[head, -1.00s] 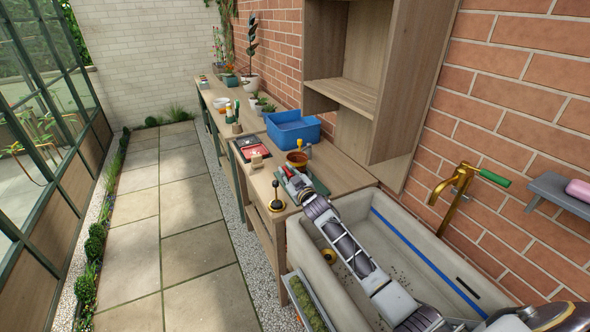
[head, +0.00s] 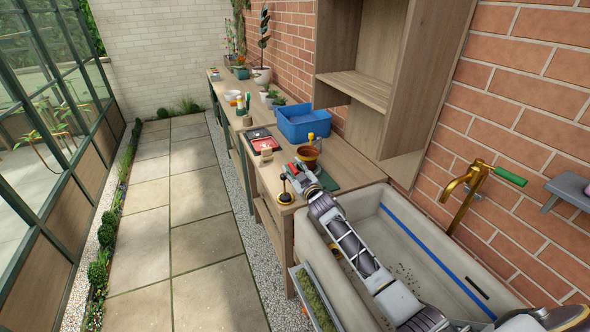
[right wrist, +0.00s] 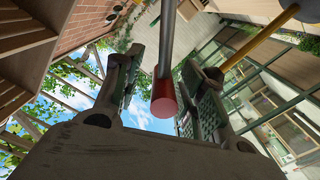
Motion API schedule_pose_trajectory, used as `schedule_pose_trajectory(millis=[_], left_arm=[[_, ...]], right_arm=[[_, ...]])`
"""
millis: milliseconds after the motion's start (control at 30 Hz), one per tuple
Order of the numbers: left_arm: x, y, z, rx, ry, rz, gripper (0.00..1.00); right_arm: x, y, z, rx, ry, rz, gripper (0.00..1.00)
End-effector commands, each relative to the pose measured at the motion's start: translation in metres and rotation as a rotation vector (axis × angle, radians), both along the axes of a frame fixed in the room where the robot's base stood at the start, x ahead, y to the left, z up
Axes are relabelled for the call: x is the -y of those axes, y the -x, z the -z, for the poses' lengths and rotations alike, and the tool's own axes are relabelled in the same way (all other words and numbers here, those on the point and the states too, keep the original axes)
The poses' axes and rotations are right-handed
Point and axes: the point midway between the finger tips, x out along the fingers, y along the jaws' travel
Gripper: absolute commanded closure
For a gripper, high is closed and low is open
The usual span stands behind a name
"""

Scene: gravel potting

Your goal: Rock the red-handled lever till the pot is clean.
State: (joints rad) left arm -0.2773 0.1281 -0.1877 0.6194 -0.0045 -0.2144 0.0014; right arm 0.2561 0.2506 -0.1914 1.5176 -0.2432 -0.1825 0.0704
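The lever's red handle end (right wrist: 164,97) shows in the right wrist view at the tip of a grey rod. It sits between the two fingers of my right gripper (right wrist: 160,92), with visible gaps on both sides, so the fingers are open around it. In the head view my right gripper (head: 299,172) is low over the bench, close in front of a terracotta pot (head: 308,160). The fingers' detail is too small to tell there. The pot's inside is hard to see, so its cleanness cannot be told. My left gripper is out of view.
A black-knobbed device on a yellow base (head: 285,197) stands close left of my gripper on the bench. A blue tub (head: 300,124) and a red-and-black tray (head: 262,144) lie behind. My arm crosses the sink (head: 410,232), beside a brass tap (head: 467,192).

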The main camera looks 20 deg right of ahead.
Motion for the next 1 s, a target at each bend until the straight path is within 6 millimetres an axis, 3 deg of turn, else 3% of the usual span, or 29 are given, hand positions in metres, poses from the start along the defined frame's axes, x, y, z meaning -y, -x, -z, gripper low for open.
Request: schedule_pose_trajectory(millis=[200, 467, 1000], left_arm=[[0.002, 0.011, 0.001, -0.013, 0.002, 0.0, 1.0], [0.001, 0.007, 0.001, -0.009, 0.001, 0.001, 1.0], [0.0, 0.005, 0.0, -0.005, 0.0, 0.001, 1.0]], right_arm=[[0.002, 0.0, -0.002, 0.003, 0.002, 0.002, 0.59], [0.002, 0.004, -0.002, 0.003, 0.002, 0.002, 0.59], [0.005, 0.044, -0.001, 0.002, 0.002, 0.002, 0.59]])
